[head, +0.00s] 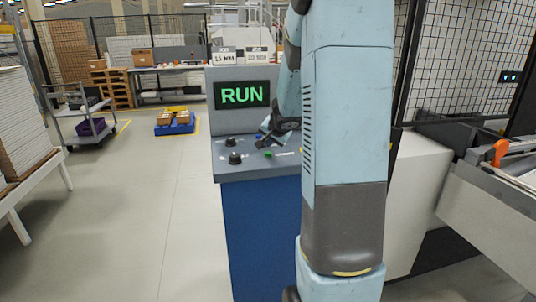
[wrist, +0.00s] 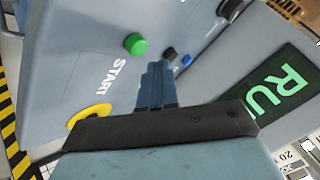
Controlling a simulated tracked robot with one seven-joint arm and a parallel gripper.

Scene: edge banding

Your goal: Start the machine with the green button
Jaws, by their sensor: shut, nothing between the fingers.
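The green button (wrist: 136,44) stands on the grey console panel, beside the printed word START (wrist: 112,77). It also shows in the head view (head: 268,154) as a small green spot close to my gripper. My gripper (wrist: 157,68) is shut and empty, with its blue fingertips just beside the green button in the wrist view and a gap between them in the picture. In the head view my gripper (head: 264,140) is low over the console top; I cannot tell its exact height. The console's display (head: 242,95) reads RUN in green.
Black knobs (head: 235,158) stand on the console (head: 228,178) to the left. A blue button (wrist: 187,60) and a yellow ring (wrist: 88,115) sit near the green button. My arm hides the console's right part.

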